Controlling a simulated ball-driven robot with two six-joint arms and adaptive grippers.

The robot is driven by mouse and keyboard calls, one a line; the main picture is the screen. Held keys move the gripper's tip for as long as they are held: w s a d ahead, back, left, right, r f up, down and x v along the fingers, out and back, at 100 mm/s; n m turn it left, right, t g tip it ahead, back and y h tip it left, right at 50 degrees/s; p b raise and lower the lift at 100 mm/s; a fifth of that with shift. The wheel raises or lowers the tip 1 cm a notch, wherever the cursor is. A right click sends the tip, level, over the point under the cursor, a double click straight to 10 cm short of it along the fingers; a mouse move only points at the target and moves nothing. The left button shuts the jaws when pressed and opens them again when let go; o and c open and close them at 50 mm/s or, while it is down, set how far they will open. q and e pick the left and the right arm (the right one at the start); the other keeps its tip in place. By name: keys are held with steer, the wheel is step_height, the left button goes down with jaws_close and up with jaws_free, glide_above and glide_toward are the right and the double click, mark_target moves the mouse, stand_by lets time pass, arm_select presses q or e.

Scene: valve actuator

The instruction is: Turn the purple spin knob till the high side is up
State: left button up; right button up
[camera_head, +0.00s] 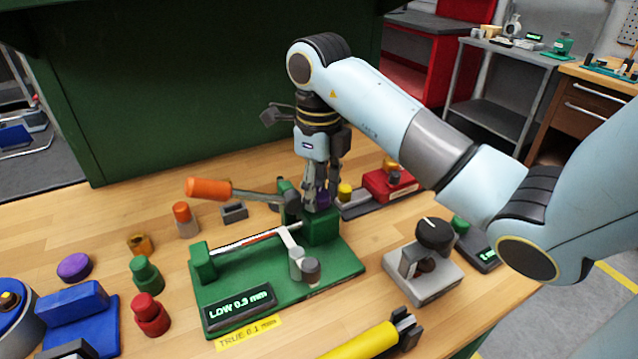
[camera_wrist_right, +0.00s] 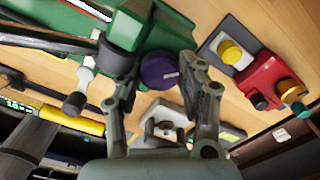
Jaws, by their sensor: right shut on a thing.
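The purple spin knob (camera_wrist_right: 158,72) sits against the green block of a green fixture (camera_head: 345,268). In the head view it shows only as a small purple patch (camera_head: 323,198) behind my fingers. My right gripper (camera_head: 314,200) reaches down from above and is shut on the knob. In the right wrist view its two fingers (camera_wrist_right: 157,75) stand on either side of the knob. A display (camera_head: 240,306) on the fixture reads "LOW 0.9 mm", and a yellow label (camera_head: 248,334) below reads "TRUE 0.1 mm". The knob's marking is too small to read. My left gripper is not in view.
An orange-handled lever (camera_head: 208,188) reaches left from the fixture. A grey block with a black knob (camera_head: 425,284) stands right, a red block (camera_head: 388,184) behind. A yellow cylinder (camera_head: 362,343) lies in front. Several coloured knobs and a blue block (camera_head: 82,325) are at left.

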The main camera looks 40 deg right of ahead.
steer(key=m+p, duration=0.1)
steer(key=m, duration=0.5)
steer(key=shift+m, duration=0.3)
stand_by(0.5)
steer(key=o, duration=1.2)
